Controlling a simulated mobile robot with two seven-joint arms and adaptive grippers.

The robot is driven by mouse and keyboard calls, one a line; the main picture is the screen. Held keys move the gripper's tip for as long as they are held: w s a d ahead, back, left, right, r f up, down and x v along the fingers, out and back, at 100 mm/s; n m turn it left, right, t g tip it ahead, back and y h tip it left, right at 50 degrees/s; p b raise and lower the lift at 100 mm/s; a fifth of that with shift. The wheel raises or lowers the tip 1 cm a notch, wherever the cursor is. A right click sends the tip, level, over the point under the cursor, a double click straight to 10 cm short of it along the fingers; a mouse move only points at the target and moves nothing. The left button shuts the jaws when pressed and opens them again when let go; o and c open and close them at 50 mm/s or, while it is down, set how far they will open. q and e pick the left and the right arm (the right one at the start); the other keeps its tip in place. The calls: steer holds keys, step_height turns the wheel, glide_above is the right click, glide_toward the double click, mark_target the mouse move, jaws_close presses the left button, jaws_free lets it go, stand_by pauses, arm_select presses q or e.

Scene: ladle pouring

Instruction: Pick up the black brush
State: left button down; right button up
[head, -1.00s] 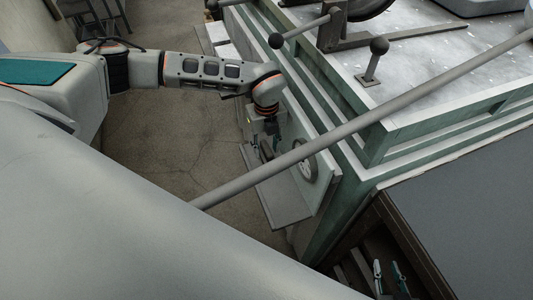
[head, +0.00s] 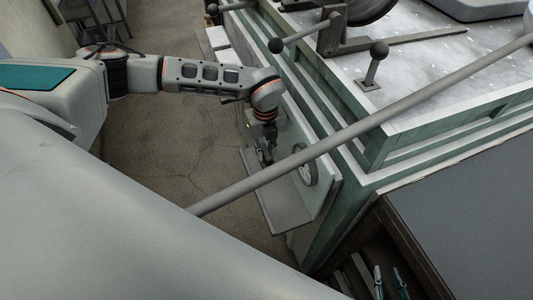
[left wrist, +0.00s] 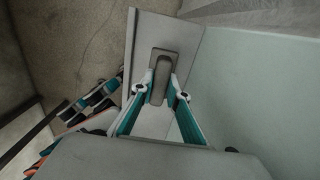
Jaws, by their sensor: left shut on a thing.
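The black brush (left wrist: 161,72) shows in the left wrist view as a dark, rounded block between my fingertips, over a pale grey ledge. My left gripper (left wrist: 163,92) is shut on it, one teal finger with a white tip on each side. In the head view my left gripper (head: 265,155) points down at the ledge beside the green-grey cabinet wall; the brush is hard to make out there. My right gripper (head: 389,281) shows at the bottom right of the head view, its two teal fingers apart and nothing visible between them.
The pale ledge (head: 280,208) juts from the cabinet wall, with a round handwheel (head: 309,173) to its right. A long grey bar (head: 370,117) crosses the head view diagonally. A metal worktop (head: 430,65) with levers lies above. Bare floor (head: 165,150) is clear to the left.

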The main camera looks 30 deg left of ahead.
mark_target(266, 151)
arm_select(q)
step_height(266, 151, up, 7)
steer(key=shift+f+b, duration=0.2)
steer(key=shift+b, duration=0.1)
steer(key=s+a+b, duration=0.2)
steer(key=s+a, duration=1.1)
steer(key=s, duration=0.1)
steer(key=shift+s, duration=0.35)
steer(key=shift+f, duration=0.1)
steer(key=c, duration=2.7)
jaws_free()
jaws_close()
